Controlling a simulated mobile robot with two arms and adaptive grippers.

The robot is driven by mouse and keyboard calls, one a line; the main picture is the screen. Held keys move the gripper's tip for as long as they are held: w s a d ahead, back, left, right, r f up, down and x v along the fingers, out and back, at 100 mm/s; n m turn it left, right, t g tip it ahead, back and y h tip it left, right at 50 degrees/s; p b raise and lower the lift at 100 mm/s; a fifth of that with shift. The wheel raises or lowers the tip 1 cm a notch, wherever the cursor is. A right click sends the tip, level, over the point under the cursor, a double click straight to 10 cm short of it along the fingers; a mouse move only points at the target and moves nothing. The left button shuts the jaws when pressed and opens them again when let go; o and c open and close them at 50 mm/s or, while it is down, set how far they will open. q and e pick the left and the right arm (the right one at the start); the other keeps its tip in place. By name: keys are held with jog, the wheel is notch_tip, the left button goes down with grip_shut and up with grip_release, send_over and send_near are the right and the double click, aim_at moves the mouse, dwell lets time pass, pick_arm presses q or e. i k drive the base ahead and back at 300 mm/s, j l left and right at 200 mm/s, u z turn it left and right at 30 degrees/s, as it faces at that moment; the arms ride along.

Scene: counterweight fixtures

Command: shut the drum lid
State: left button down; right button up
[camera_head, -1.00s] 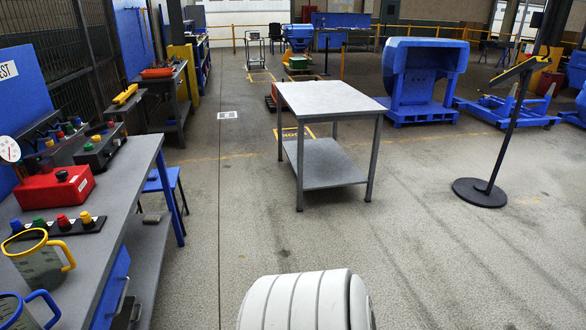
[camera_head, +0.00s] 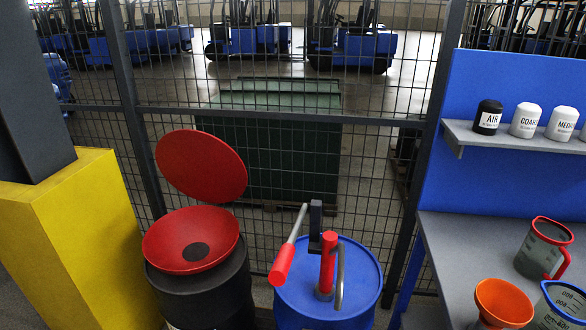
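A black drum (camera_head: 203,295) stands left of the middle, in front of a wire mesh fence. A red funnel (camera_head: 165,242) with a dark centre sits on its top. A round red lid (camera_head: 203,166) stands raised and tilted above the back of the funnel, so it is open. Its hinge or link to the drum cannot be made out. Neither of my grippers is in view.
A blue drum (camera_head: 359,292) with a red-handled pump (camera_head: 327,262) stands close on the right. A yellow post base (camera_head: 82,245) is close on the left. The mesh fence (camera_head: 384,180) closes the back. A grey bench (camera_head: 450,262) with jugs (camera_head: 545,247) and an orange funnel (camera_head: 503,304) is at right.

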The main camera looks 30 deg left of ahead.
aim_at(203, 167)
jog(key=u, duration=1.6)
